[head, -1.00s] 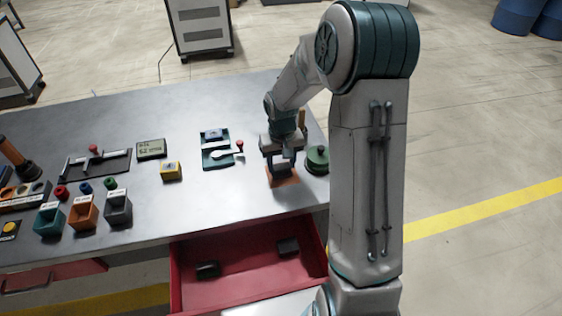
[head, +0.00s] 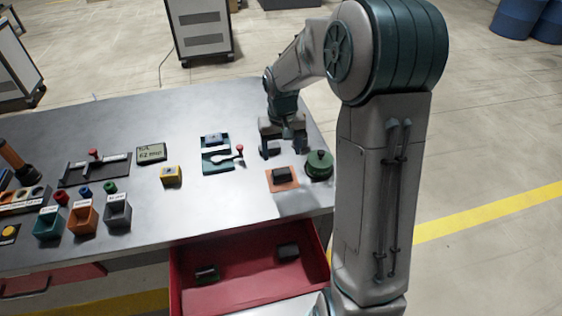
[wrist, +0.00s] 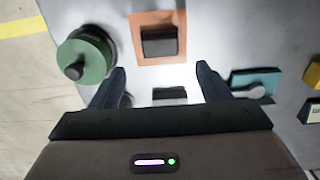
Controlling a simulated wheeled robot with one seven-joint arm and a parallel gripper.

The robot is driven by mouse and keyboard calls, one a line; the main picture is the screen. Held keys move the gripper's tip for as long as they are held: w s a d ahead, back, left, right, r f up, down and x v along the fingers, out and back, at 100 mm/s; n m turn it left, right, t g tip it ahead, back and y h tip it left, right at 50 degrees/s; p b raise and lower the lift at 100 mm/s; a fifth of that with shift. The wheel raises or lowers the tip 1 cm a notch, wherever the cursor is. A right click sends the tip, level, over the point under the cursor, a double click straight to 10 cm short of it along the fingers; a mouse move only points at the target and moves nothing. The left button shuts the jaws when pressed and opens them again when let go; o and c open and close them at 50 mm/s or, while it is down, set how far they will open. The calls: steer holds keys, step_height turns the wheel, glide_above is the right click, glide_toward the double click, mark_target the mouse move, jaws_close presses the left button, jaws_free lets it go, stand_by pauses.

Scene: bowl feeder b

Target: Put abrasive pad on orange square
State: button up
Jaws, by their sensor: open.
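A small dark block, apparently the abrasive pad (head: 281,173), lies flat on the orange square (head: 291,185) near the table's right front. In the wrist view the pad (wrist: 160,41) rests within the orange square (wrist: 158,17), with orange showing around it. My gripper (head: 284,150) is open and empty, raised behind the square and apart from the pad. In the wrist view my gripper's (wrist: 161,68) two fingers are spread, with the pad beyond their tips.
A green round object with a dark knob (head: 319,165) stands close right of the square. A teal fixture (head: 218,160) and a yellow block (head: 171,174) are to the left. The open red drawer (head: 235,287) below holds two dark blocks. The table between is clear.

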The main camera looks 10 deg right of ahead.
steer(key=s+r+t, duration=0.2)
steer(key=s+r, duration=0.8)
steer(key=s, duration=0.1)
steer(key=s+t, duration=0.1)
steer(key=s, duration=1)
steer(key=shift+a, duration=0.15)
steer(key=shift+s, duration=0.1)
steer(key=shift+c, duration=0.3)
